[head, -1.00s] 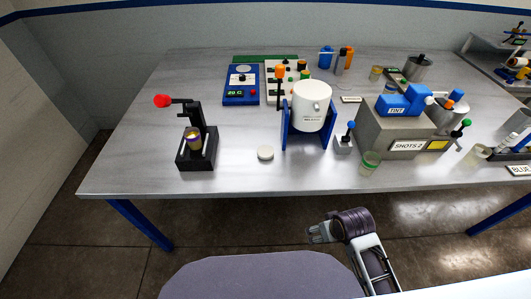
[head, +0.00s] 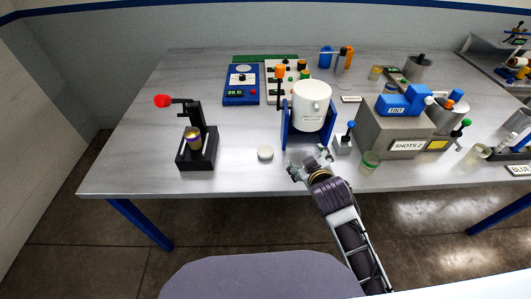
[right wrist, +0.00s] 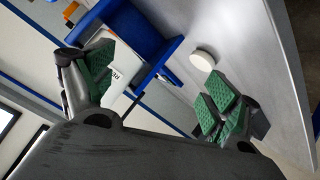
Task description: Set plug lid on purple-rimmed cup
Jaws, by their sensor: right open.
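The purple-rimmed cup (head: 193,138) stands in a black press stand (head: 196,160) with a red-knobbed lever at the left of the table. A small round white lid (head: 265,153) lies flat on the table between the press and the blue-framed white pot. It also shows in the right wrist view (right wrist: 203,60). My right gripper (head: 309,163) is open and empty at the table's front edge, to the right of the lid and apart from it. Its green-padded fingers (right wrist: 160,88) are spread in the right wrist view. My left gripper is not in view.
A white pot (head: 311,108) hangs in a blue frame (head: 288,130) just behind my right gripper. A blue-knobbed small block (head: 344,143), a green-rimmed cup (head: 370,160) and a grey machine (head: 400,140) stand to the right. The table front left of the lid is clear.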

